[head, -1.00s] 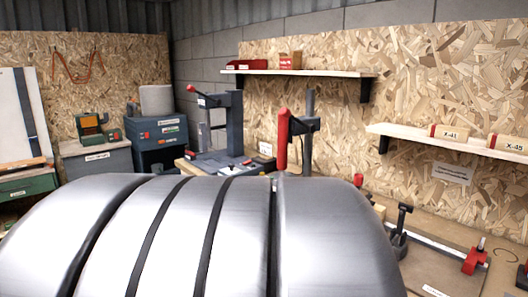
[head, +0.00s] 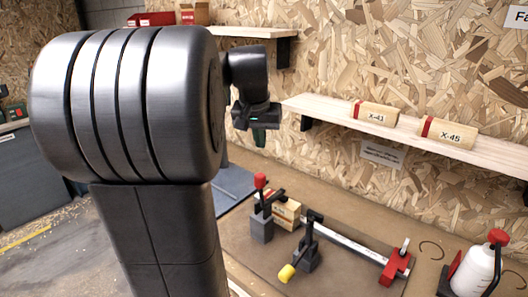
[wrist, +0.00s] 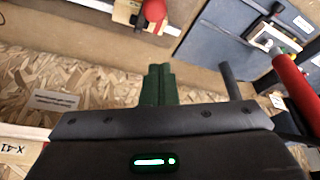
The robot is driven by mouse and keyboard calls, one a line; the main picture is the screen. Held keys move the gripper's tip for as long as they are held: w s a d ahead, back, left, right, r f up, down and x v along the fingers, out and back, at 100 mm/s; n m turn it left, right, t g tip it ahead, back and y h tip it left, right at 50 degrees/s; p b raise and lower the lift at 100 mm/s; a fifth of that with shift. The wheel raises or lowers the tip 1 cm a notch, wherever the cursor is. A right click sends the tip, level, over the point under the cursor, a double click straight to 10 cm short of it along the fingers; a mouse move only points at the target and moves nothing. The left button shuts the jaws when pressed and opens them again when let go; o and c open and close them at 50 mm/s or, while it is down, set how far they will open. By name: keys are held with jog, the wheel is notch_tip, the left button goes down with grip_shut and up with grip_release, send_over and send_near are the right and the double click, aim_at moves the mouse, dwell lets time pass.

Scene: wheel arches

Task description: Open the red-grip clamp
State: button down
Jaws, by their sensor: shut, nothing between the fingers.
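A small clamp with a red grip (head: 260,182) stands on a dark grey block on the bench, its grip upright. A wooden block (head: 287,214) is right beside it. A red grip (wrist: 153,12) also shows at the top of the wrist view, near a wooden piece. My gripper (head: 259,138) is above and behind this clamp in the head view, apart from it. Its green fingers (wrist: 157,85) are closed together and empty in the wrist view. My arm hides part of the bench's left side.
A bar clamp with red jaws (head: 397,266) lies to the right. A white bottle (head: 472,272) and another red-gripped lever (head: 497,238) are at far right. A shelf (head: 320,108) holds blocks X-41 and X-45.

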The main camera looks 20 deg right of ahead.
jog(key=shift+w+d+r, duration=0.35)
jog(key=shift+r, duration=0.05)
jog(key=shift+f, duration=0.1)
jog(key=p+x, duration=0.1)
jog(key=x, duration=0.9)
jog(key=s+a, duration=0.1)
jog(key=s+a+p, duration=0.1)
jog(key=s, duration=0.1)
jog(key=shift+s, duration=0.1)
jog(key=shift+b, duration=0.35)
jog(key=shift+s+a+h+b, duration=0.15)
jog(key=shift+a+h+b, duration=0.15)
jog(key=shift+b, duration=0.25)
